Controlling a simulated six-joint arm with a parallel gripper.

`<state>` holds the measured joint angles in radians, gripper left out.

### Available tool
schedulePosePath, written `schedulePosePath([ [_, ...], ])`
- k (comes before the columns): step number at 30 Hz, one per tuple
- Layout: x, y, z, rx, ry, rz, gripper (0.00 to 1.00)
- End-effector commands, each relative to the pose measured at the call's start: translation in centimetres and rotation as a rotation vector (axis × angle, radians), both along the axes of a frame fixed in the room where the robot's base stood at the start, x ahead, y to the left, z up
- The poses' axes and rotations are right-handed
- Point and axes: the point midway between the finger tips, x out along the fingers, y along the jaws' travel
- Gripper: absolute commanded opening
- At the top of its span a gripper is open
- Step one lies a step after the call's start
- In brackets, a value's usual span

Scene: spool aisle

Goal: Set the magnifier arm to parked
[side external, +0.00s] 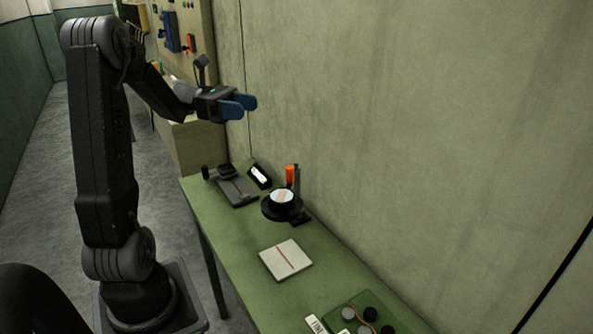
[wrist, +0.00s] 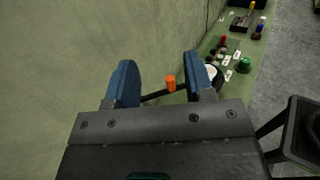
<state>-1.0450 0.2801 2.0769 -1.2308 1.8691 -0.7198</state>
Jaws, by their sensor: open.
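The magnifier arm has a round lens in a black ring (side external: 282,197) and an upright orange handle (side external: 292,174). It stands at the wall side of the green table. In the wrist view, the orange handle (wrist: 171,83) shows between my fingers, with a thin dark bar beside it; the lens (wrist: 212,76) is partly hidden behind the right finger. My gripper (side external: 245,104) has blue fingers, is open and empty, and hangs well above the table, up and left of the magnifier in the side view. It also shows in the wrist view (wrist: 160,75), apart from the handle.
A white pad with a red line (side external: 286,259) lies in front of the magnifier. A dark device (side external: 235,189) and a small lit screen (side external: 260,176) stand behind it. A green tray with several round pieces (side external: 348,310) is at the near end. The wall (side external: 400,130) runs close along the table.

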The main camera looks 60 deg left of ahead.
Motion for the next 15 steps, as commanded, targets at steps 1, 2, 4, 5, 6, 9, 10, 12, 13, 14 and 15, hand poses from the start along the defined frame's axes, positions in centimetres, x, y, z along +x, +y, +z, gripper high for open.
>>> schedulePosePath([
  [1, -0.2, 1.2, -1.4, -0.050, 0.005, 0.030, 0.48],
  [2, -0.2, 0.8, -3.0, -0.044, 0.007, 0.021, 0.48],
  [4, -0.1, 0.7, -5.7, -0.039, 0.007, 0.018, 0.48],
  [5, -0.1, 0.7, -6.8, -0.038, 0.005, 0.018, 0.48],
  [6, -0.1, 0.7, -8.1, -0.035, 0.005, 0.018, 0.48],
  [9, -0.1, 0.6, -10.9, -0.030, 0.003, 0.017, 0.48],
  [10, -0.1, 0.6, -11.5, -0.029, 0.002, 0.017, 0.48],
  [12, -0.1, 0.6, -12.8, -0.026, 0.000, 0.017, 0.48],
  [13, -0.1, 0.6, -13.2, -0.025, 0.001, 0.016, 0.48],
  [14, -0.1, 0.5, -13.5, -0.023, 0.000, 0.016, 0.48],
  [15, 0.0, 0.4, -13.7, -0.022, -0.002, 0.015, 0.48],
])
